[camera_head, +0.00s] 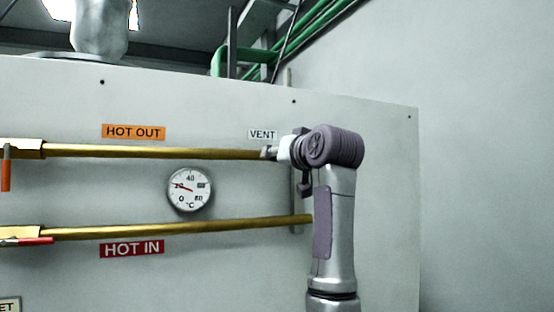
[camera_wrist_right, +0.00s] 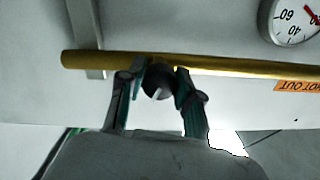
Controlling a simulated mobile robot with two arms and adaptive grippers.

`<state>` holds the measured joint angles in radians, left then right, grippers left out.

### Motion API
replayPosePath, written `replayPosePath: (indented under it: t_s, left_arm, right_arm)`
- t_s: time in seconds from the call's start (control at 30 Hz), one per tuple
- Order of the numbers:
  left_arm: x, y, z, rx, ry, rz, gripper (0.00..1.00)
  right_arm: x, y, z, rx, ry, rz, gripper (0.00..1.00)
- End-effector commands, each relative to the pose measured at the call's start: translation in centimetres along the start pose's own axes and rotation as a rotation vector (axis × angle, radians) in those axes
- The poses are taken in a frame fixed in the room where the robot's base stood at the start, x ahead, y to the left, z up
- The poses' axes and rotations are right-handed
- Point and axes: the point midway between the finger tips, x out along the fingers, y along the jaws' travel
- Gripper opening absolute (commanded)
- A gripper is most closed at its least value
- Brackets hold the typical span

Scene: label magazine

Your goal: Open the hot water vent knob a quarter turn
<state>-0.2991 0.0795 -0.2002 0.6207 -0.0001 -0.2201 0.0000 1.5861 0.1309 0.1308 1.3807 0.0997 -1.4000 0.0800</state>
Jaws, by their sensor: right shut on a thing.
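The vent knob (camera_wrist_right: 158,84) is a small dark round piece at the brass hot-out pipe (camera_head: 160,152), near the VENT label (camera_head: 263,134). In the head view my right gripper (camera_head: 269,152) is at the right end of this pipe, just below the label, and mostly hides the knob. In the right wrist view the two fingers of my right gripper (camera_wrist_right: 161,80) are on either side of the knob, shut on it. How far the knob is turned cannot be made out. My left gripper is not in view.
A lower brass pipe (camera_head: 180,228) runs above the HOT IN label (camera_head: 132,249). A round dial gauge (camera_head: 190,190) sits between the pipes. Valves with an orange handle (camera_head: 6,170) and a red handle (camera_head: 36,241) are at the left. The panel (camera_head: 390,200) is bare at the right.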

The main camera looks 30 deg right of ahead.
Motion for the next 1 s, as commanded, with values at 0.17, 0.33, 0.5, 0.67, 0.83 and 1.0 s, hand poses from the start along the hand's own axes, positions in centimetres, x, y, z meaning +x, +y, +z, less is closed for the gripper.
replayPosePath:
  t_s: [0.17, 0.33, 0.5, 0.67, 0.83, 1.0]
  left_arm:
    - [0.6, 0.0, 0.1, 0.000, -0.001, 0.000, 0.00]
    - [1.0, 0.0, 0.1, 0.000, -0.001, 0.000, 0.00]
    - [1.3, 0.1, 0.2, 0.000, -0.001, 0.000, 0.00]
    - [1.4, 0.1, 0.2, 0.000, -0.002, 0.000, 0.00]
    - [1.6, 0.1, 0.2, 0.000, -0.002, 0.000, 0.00]
    - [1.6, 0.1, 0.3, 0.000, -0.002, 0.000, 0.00]
  right_arm:
    - [0.0, -0.1, 0.1, 0.170, 0.006, -0.001, 0.00]
    - [0.0, -0.1, 0.1, 0.332, 0.010, -0.001, 0.00]
    - [0.0, -0.1, 0.1, 0.494, 0.014, 0.000, 0.00]
    - [0.0, -0.1, 0.0, 0.641, 0.019, 0.001, 0.00]
    - [0.0, -0.1, 0.0, 0.777, 0.023, 0.002, 0.00]
    - [0.0, -0.1, 0.0, 0.884, 0.025, 0.002, 0.00]
